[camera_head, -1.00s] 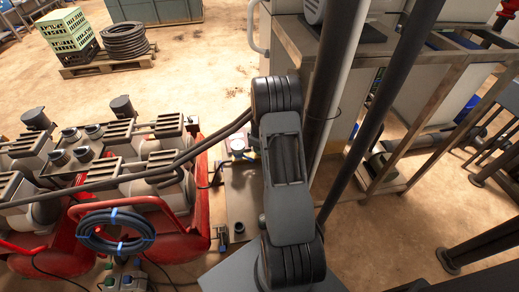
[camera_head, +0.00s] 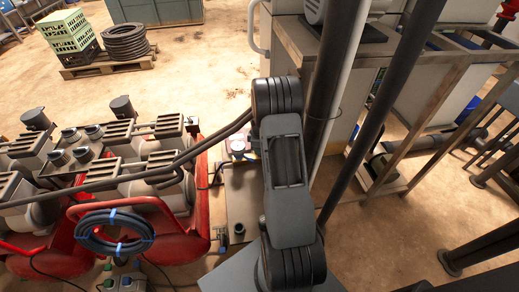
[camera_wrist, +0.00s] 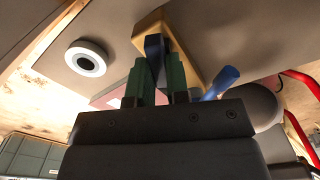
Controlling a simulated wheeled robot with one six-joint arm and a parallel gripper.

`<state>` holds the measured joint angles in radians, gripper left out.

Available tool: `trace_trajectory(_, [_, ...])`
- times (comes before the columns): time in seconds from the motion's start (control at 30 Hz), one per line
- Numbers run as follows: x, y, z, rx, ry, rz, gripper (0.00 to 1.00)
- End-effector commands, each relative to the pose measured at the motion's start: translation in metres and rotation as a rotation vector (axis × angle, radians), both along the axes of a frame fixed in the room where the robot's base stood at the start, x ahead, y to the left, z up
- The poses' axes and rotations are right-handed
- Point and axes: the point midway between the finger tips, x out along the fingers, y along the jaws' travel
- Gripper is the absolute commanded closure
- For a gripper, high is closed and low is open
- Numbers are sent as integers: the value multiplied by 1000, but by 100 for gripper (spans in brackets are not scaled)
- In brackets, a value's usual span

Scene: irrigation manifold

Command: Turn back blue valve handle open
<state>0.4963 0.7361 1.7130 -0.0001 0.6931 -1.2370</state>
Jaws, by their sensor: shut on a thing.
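In the wrist view a dark blue valve handle (camera_wrist: 154,46) stands between the two green fingers of my gripper (camera_wrist: 158,76). The gripper is shut on it. A yellow block-like part (camera_wrist: 180,36) lies right behind this handle. A second, brighter blue handle (camera_wrist: 222,80) sticks up to the right of the fingers, apart from them. In the head view my arm hides the gripper and the held handle. The valve body is mostly hidden, and I cannot tell the handle's exact angle.
A white ring-shaped part (camera_wrist: 86,58) sits left of the fingers on a grey surface. In the head view, red-framed equipment (camera_head: 180,226) with a coiled hose (camera_head: 112,232) stands at left. A wooden-framed bench (camera_head: 408,140) and dark poles stand close at right.

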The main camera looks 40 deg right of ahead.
Motion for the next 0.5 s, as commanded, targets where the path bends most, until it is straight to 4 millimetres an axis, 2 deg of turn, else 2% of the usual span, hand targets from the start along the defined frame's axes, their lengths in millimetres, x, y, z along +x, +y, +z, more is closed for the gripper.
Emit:
trace_trajectory(0.07, [1, 0, 1, -2, -3, -1, 100])
trace_trajectory(0.1, [1, 0, 1, -1, -4, -1, 82])
trace_trajectory(0.33, [0, 0, 0, -1, -2, -1, 60])
trace_trajectory(0.5, [0, 0, 0, -1, -1, -2, 58])
